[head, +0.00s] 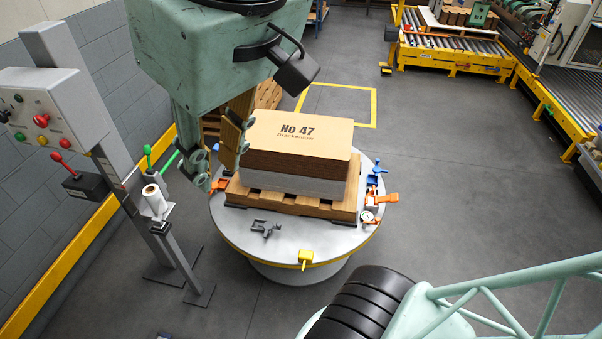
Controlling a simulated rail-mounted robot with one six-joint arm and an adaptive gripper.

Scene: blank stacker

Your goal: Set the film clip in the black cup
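My gripper (212,168) hangs at the left side of the round grey turntable (240,247), its two fingers apart. An orange clip-like piece (218,185) shows just below the fingertips at the table's left edge; I see no grip on it. A dark grey clamp-shaped piece (265,228) lies on the front left of the table. A yellow clip (305,258) sits at the front rim. A blue clip (377,170) and another orange clip (386,198) are at the right rim. Which piece is the film clip I cannot tell. I cannot make out a black cup.
A small round white-and-red item (368,217) sits at the right rim. A control post (55,110) and a white roll (153,198) stand left of my gripper.

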